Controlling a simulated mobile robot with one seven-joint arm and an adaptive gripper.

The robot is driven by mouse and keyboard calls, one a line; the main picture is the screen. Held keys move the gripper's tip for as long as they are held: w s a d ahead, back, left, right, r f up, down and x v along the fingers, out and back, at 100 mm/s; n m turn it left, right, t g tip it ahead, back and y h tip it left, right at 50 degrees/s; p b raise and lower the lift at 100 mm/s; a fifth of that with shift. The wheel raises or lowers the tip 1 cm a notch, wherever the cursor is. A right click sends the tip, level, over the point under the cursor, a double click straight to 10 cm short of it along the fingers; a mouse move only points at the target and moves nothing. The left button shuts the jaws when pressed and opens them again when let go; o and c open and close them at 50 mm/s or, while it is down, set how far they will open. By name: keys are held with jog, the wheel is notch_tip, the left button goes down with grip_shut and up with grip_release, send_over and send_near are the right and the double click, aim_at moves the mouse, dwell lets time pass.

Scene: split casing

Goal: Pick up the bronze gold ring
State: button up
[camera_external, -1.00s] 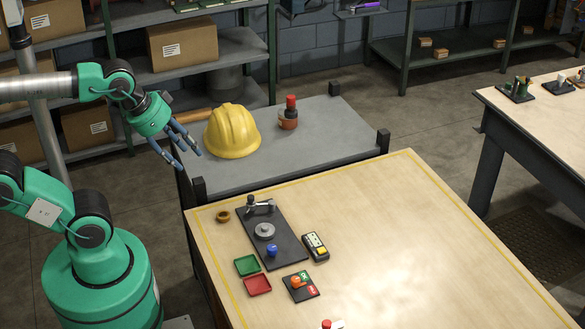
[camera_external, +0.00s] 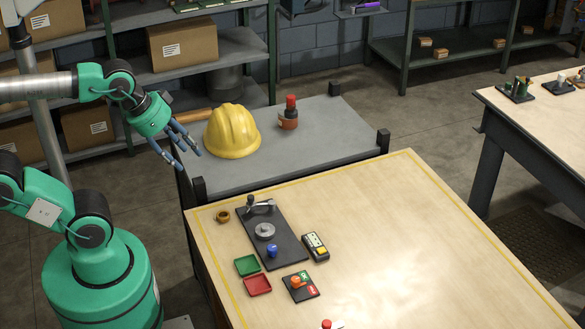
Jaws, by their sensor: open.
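The bronze gold ring (camera_external: 223,216) is a small, brownish ring lying flat on the wooden table (camera_external: 400,230), near its left corner. It is just left of a dark fixture plate (camera_external: 285,243) and apart from it. My gripper (camera_external: 178,158) hangs in the air up and to the left of the ring, beside the grey cart's left edge. Its blue-grey fingers are apart and hold nothing.
On the plate are a clamp (camera_external: 260,204), a grey disc (camera_external: 265,231) and a blue knob (camera_external: 272,250). Green (camera_external: 247,265) and red (camera_external: 258,286) trays and a handheld meter (camera_external: 316,247) are nearby. A yellow helmet (camera_external: 232,131) sits on the grey cart (camera_external: 320,150). The table's right part is clear.

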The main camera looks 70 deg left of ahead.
jog(key=shift+w, duration=0.1)
dwell(0.4)
jog(key=w+a+f+g+p, duration=0.3)
jog(key=w+a+f, duration=0.3)
jog(key=w+f, duration=0.3)
jog(key=w+a+f+g+p, duration=0.1)
jog(key=a+f, duration=0.2)
jog(key=f, duration=0.4)
jog(key=w+a+f+g+p, duration=0.1)
jog(key=w+a+f, duration=0.1)
jog(key=f, duration=0.4)
jog(key=shift+a+f+g+p, duration=0.3)
jog(key=shift+a+f+p, duration=0.1)
jog(key=shift+a, duration=0.45)
jog(key=shift+f+b, duration=0.5)
jog(key=shift+f, duration=3.75)
